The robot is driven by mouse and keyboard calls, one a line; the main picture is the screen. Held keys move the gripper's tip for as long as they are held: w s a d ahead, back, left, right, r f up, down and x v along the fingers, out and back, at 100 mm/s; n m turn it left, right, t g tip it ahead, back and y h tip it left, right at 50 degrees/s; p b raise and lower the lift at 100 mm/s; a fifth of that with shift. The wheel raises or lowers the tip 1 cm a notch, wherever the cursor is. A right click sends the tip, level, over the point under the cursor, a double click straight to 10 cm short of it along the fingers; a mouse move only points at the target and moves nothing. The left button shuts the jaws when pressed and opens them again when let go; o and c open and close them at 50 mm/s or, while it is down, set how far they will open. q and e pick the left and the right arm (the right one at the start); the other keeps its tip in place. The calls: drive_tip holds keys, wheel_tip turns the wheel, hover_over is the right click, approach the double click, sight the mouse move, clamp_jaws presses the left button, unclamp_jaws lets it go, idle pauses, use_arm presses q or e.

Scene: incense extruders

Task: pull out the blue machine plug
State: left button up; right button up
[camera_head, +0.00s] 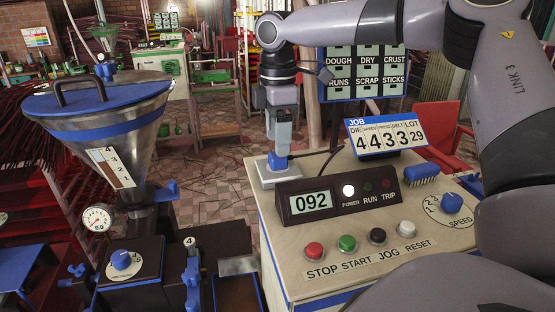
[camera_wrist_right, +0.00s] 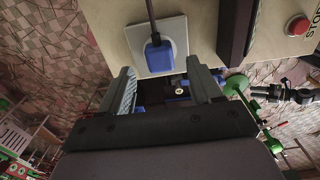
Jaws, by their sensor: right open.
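The blue plug (camera_wrist_right: 159,57) sits in the pale square socket plate (camera_wrist_right: 176,27) in the right wrist view, with a dark cord running up from it. In the head view the plug (camera_head: 278,161) is on the socket plate (camera_head: 265,178) at the left back corner of the control panel. My right gripper (camera_head: 281,142) points down just above the plug. My left gripper is out of view.
A display box (camera_head: 310,200) reading 092, with its power lamp lit, stands close beside the socket. A job sign (camera_head: 385,135) stands behind it. Buttons including a red one (camera_head: 314,250) line the panel front. A hopper (camera_head: 100,120) stands left.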

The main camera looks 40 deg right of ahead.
drive_tip(key=shift+f, duration=2.1)
drive_tip(key=shift+c, duration=0.3)
clamp_jaws()
drive_tip(key=shift+r, duration=3.05)
